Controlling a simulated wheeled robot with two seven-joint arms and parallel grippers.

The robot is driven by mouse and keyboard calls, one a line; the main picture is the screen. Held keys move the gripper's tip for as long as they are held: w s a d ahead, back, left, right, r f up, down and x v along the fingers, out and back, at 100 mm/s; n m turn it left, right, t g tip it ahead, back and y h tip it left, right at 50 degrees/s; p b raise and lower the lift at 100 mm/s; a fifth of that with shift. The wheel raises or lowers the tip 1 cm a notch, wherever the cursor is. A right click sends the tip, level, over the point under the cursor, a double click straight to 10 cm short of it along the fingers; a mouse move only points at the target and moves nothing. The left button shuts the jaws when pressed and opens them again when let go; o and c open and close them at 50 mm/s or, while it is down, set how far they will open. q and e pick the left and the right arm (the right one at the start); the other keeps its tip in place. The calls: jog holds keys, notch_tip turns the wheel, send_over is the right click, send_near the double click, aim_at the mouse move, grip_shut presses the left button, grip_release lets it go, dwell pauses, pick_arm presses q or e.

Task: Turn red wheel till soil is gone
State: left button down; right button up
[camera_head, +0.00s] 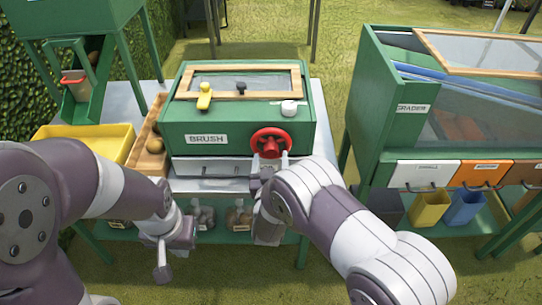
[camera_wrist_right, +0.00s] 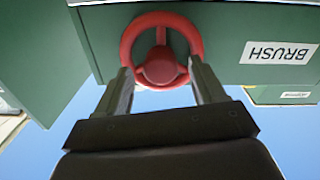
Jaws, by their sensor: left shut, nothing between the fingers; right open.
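The red wheel (camera_head: 271,143) is on the front of the green box labelled BRUSH (camera_head: 238,118), near its right side. In the right wrist view the wheel (camera_wrist_right: 160,50) is upside down above my right gripper (camera_wrist_right: 165,80). The gripper is open, with its two fingers at either side of the wheel's lower part in that view. I cannot tell whether they touch the rim. My left gripper (camera_head: 161,272) is shut and empty, low in front of the table at the left. No soil is clearly visible.
A yellow tray (camera_head: 112,131) and a wooden tray (camera_head: 136,160) with round brown items stand left of the box. A green grader (camera_head: 400,110) stands at the right, with yellow (camera_head: 430,212) and blue (camera_head: 465,209) buckets below it. Grass separates the two stations.

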jog(key=shift+w, duration=0.9)
jog(key=c, duration=1.1)
jog(key=shift+o, duration=0.2)
